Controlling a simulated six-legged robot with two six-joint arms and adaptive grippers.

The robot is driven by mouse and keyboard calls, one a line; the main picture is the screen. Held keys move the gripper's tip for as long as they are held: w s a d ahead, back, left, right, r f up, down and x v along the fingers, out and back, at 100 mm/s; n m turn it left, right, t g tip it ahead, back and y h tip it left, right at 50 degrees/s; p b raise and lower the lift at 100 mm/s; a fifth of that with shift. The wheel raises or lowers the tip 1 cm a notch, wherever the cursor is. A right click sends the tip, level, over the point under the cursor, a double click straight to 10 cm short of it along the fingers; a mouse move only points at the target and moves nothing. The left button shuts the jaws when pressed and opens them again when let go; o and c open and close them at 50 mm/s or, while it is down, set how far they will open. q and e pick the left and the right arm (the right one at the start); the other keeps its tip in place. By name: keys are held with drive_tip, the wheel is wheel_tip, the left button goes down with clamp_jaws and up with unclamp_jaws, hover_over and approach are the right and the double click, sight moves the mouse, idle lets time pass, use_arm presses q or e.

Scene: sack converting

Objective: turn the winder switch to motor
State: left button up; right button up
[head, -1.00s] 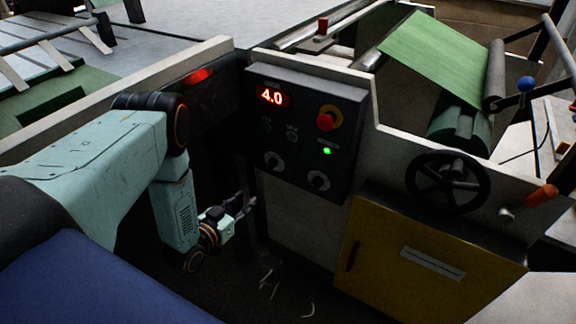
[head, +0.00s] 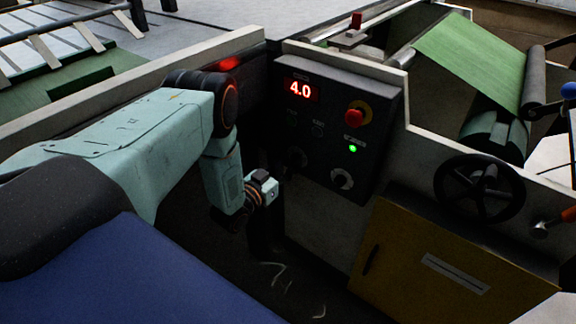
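The dark control panel (head: 375,101) shows a red 4.0 display (head: 300,90), a red stop button on a yellow ring, a lit green lamp and two rotary switches low down. The left switch (head: 298,157) is in shade beside my gripper; the right switch (head: 342,180) is pale and in clear view. The labels are too small to read, so I cannot tell which is the winder switch. My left gripper (head: 284,174) is at the panel's lower left, close to the left switch. Its dark fingers blend into the panel; contact and opening cannot be told. My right gripper is out of view.
A black handwheel (head: 480,188) and a yellow cabinet door (head: 450,258) are right of and below the panel. A green web (head: 475,58) runs over rollers at upper right. A pale machine rail (head: 130,85) runs behind my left arm.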

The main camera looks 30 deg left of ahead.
use_arm(q)
drive_tip(key=shift+w, duration=0.15)
drive_tip(key=shift+c, duration=0.9)
clamp_jaws()
drive_tip(key=shift+m, duration=0.3)
drive_tip(key=m+p, duration=0.2)
drive_tip(key=m, duration=0.2)
drive_tip(key=shift+d, duration=0.1)
drive_tip(key=m+p, duration=0.1)
drive_tip(key=m, duration=0.3)
drive_tip(key=shift+f, duration=0.1)
drive_tip(key=shift+m, duration=0.3)
